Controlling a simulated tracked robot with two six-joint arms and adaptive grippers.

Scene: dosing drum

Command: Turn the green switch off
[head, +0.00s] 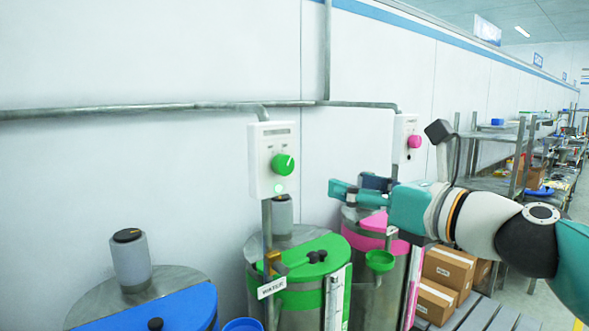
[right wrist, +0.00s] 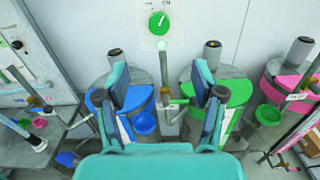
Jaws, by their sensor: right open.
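The green switch (head: 283,164) is a round knob on a white wall box (head: 262,180) above the green drum. It also shows at the top of the right wrist view (right wrist: 158,23), its white mark tilted up and right toward the ON label. A green lamp (head: 278,189) below the knob looks lit. My right gripper (head: 338,192) is to the right of the box and a little lower, apart from it. In the right wrist view its two fingers (right wrist: 160,88) are spread with nothing between them, and the knob lies beyond them. My left gripper is out of view.
A second box with a pink knob (head: 414,141) is on the wall to the right. Below stand drums with green (head: 310,258), pink (head: 375,224) and blue (head: 170,308) lids. A grey pipe (head: 150,111) runs along the wall. Cardboard boxes (head: 448,266) stand at right.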

